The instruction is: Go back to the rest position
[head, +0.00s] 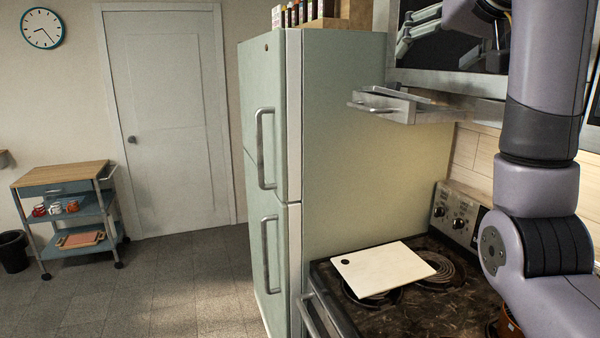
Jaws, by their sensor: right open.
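My right arm rises along the right side of the head view. My right gripper (412,28) is at the top, in front of a dark panel above the stove. It is open, and I see nothing held in it. Part of it is hidden by the arm and the picture's edge. My left gripper is out of view.
A white board (382,269) lies across the coil stove (435,316). A metal hood part (400,104) juts out above. A pale green fridge (345,150) stands left of the stove. A cart (62,178) stands far left; the floor between is clear.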

